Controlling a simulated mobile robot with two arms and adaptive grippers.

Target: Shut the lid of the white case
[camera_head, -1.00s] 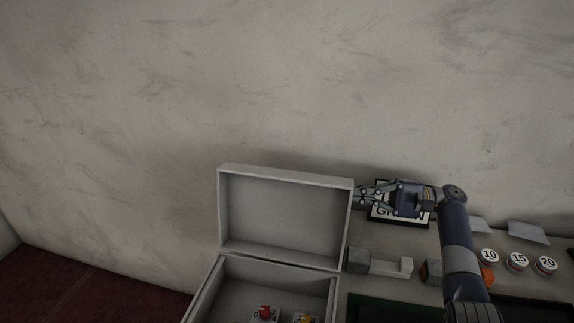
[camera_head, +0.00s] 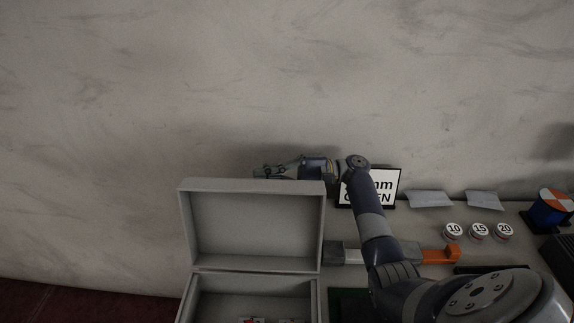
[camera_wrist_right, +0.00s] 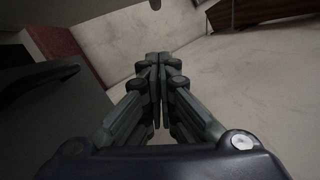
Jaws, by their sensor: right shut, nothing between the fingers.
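The white case (camera_head: 188,298) stands at the bottom of the head view, cut off by the frame edge. Its lid (camera_head: 255,228) is open and stands upright at the back of the case. My right gripper (camera_head: 262,171) is behind the lid, just over its top edge, with the fingers pointing left. Part of the hand is hidden by the lid, and I cannot tell whether it touches. In the right wrist view the fingers (camera_wrist_right: 158,62) are shut together with nothing between them. My left gripper is not in view.
A sign (camera_head: 385,187) stands behind my right forearm. Round pieces marked 10 (camera_head: 453,230), 15 (camera_head: 480,230) and 20 (camera_head: 504,231) lie to the right. The wall (camera_head: 250,80) is close behind the lid.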

